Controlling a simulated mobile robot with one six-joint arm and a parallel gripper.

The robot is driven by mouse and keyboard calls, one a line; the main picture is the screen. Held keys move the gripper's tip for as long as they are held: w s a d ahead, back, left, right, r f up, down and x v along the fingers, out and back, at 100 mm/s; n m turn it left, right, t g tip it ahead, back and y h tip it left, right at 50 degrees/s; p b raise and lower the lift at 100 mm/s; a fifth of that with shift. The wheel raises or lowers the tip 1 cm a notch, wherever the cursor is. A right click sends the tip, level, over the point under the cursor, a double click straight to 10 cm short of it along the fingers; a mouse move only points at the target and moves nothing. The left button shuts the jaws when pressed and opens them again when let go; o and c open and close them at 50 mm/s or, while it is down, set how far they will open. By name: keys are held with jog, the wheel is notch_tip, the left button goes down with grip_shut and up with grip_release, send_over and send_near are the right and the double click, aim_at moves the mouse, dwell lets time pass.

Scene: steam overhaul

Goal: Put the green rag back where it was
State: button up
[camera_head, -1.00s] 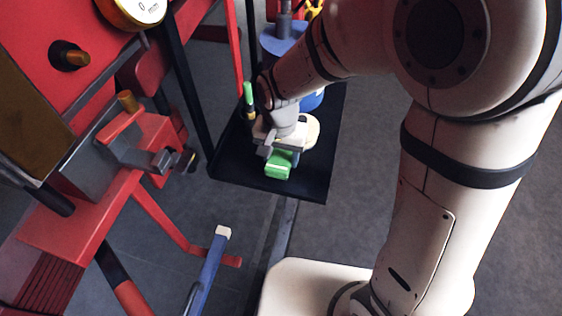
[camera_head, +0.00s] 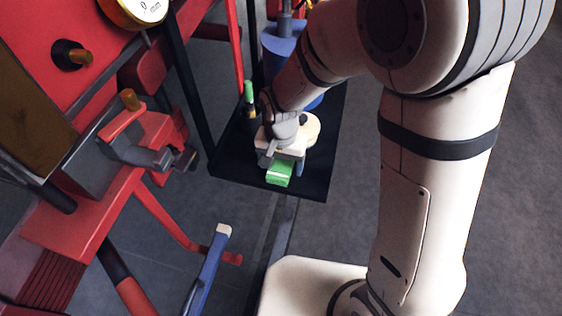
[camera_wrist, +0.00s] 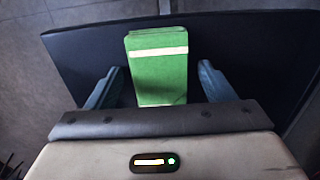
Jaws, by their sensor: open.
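The green rag (camera_wrist: 160,72) is a folded green block with a pale stripe. It lies on a black tray (camera_wrist: 245,50) near the tray's edge. In the head view the rag (camera_head: 279,174) shows just below my gripper (camera_head: 281,168), at the near end of the tray (camera_head: 230,166). In the wrist view my gripper (camera_wrist: 160,90) is open, with one blue-grey finger on each side of the rag and a gap on both sides. Part of the rag is hidden behind the palm.
A blue can (camera_head: 283,45) and a pale round item (camera_head: 311,128) stand on the tray. A green-topped bottle (camera_head: 249,95) is at its left. Red machinery (camera_head: 150,135) with a gauge (camera_head: 138,10) fills the left. A blue bar (camera_head: 209,268) stands below.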

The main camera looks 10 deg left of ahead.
aim_at(281, 165)
notch_tip(281, 165, up, 12)
jog(key=s+d+r+t, duration=0.1)
jog(key=s+d+r, duration=0.1)
jog(key=d, duration=0.9)
jog(key=s+d+r+n+t, duration=0.1)
jog(key=s+d, duration=0.4)
jog(key=d, duration=0.7)
notch_tip(281, 165, up, 2)
jog(key=shift+s+d+r+t, duration=0.2)
jog(key=shift+t, duration=0.3)
